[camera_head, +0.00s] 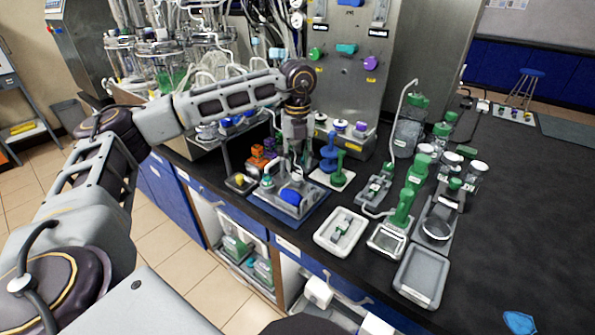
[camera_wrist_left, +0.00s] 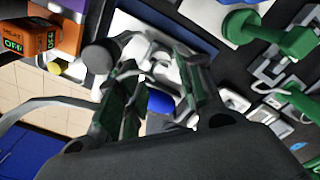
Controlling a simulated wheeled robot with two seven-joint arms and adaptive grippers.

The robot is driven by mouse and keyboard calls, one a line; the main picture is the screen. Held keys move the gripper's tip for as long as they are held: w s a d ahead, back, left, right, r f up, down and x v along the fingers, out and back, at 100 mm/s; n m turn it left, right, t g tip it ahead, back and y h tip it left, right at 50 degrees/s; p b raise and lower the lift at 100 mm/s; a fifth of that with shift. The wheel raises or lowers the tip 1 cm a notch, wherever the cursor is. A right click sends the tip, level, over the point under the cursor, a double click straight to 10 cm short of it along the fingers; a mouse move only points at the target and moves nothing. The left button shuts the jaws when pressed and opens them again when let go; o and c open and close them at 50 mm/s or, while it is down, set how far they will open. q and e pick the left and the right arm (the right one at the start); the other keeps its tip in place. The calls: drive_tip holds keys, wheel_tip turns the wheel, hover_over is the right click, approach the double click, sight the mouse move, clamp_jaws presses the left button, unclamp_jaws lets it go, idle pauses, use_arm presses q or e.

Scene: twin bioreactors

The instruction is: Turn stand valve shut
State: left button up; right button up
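The stand (camera_head: 297,204), a grey metal base on a blue mat (camera_head: 318,215), is near the front edge of the black bench. A blue part (camera_head: 291,196), perhaps the valve handle, shows low on it; a blue part also shows between the fingers in the left wrist view (camera_wrist_left: 160,103). My left gripper (camera_head: 296,170) points down just above the stand. In the left wrist view its green-padded fingers (camera_wrist_left: 160,75) are apart, with white and blue parts between or beyond them. Contact cannot be told. My right gripper is not in view.
Orange blocks (camera_head: 262,155) stand left of the stand. A green-handled tool (camera_head: 340,172) on a white plate is close on its right. A white tray (camera_head: 341,232) and several green-capped bottles (camera_head: 408,125) are farther right. A steel panel (camera_head: 345,70) rises behind.

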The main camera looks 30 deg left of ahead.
sight(298, 173)
use_arm(q)
wheel_tip(298, 173, down, 3)
drive_tip(key=shift+f, duration=0.75)
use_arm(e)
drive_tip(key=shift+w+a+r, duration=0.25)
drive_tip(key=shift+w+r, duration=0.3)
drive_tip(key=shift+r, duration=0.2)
use_arm(q)
drive_tip(key=c, duration=0.8)
drive_tip(key=shift+o, duration=0.2)
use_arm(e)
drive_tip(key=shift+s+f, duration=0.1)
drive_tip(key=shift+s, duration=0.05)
